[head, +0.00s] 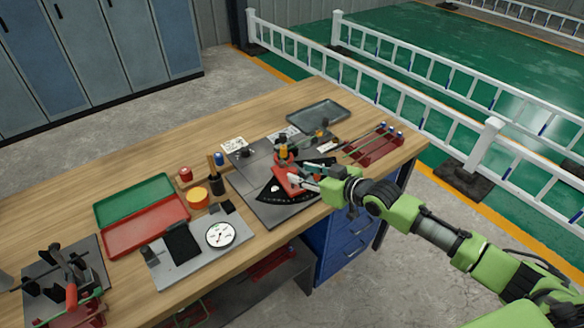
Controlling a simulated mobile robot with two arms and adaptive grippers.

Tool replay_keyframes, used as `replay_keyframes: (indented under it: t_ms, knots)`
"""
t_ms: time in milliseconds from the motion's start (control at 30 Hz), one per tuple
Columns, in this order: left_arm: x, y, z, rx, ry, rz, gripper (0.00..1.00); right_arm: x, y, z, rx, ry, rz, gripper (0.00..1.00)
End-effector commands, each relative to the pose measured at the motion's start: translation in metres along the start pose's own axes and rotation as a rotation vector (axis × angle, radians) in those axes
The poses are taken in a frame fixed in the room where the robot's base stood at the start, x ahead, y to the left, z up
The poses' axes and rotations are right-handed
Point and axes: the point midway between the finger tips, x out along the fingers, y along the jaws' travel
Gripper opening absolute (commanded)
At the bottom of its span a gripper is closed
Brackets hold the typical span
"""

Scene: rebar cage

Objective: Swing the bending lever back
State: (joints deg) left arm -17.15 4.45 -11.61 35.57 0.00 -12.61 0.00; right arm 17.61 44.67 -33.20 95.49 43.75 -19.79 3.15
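The bending station is a grey steel plate (250,180) on the wooden bench. On it is a black fan-shaped sector (270,195) with pale marks along its curved edge. A red lever part (283,186) lies over the sector. A red and yellow upright part (283,152) stands just behind it. My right gripper (303,182) reaches in from the right and is at the red part's right end. Its fingers overlap the red part, so I cannot tell whether they are closed on it. My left gripper is out of view.
A red rack (374,150) holding thin rods stands right of the plate, and a grey tray (318,112) is behind. A round dial gauge (220,235), an orange round container (197,197), and green (135,198) and red (145,226) trays are left. White railings (400,95) stand beyond the bench.

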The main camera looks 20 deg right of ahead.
Motion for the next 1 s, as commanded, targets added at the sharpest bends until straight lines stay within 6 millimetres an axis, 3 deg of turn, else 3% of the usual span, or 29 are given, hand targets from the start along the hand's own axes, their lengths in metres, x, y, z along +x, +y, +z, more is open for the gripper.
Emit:
replay_keyframes:
  t_ms: [100, 333, 767, 800, 933, 1000]
  knots:
    - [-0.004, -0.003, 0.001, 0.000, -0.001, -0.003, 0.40, 0.019, 0.001, -0.002, 0.002, 0.002, 0.001, 0.35]
    - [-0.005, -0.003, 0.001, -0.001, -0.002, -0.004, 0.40, 0.044, 0.001, -0.001, 0.001, 0.001, 0.001, 0.35]
    - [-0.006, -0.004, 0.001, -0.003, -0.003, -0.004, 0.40, 0.053, 0.001, 0.000, 0.000, 0.001, 0.001, 0.35]
    - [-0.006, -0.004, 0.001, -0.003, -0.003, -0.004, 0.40, 0.053, 0.001, 0.000, 0.000, 0.001, 0.001, 0.33]
    - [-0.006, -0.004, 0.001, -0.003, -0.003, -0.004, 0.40, 0.053, 0.001, 0.000, 0.000, 0.001, 0.001, 0.00]
    - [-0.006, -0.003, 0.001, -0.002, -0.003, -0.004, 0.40, 0.053, 0.001, 0.000, 0.000, 0.001, 0.001, 0.00]
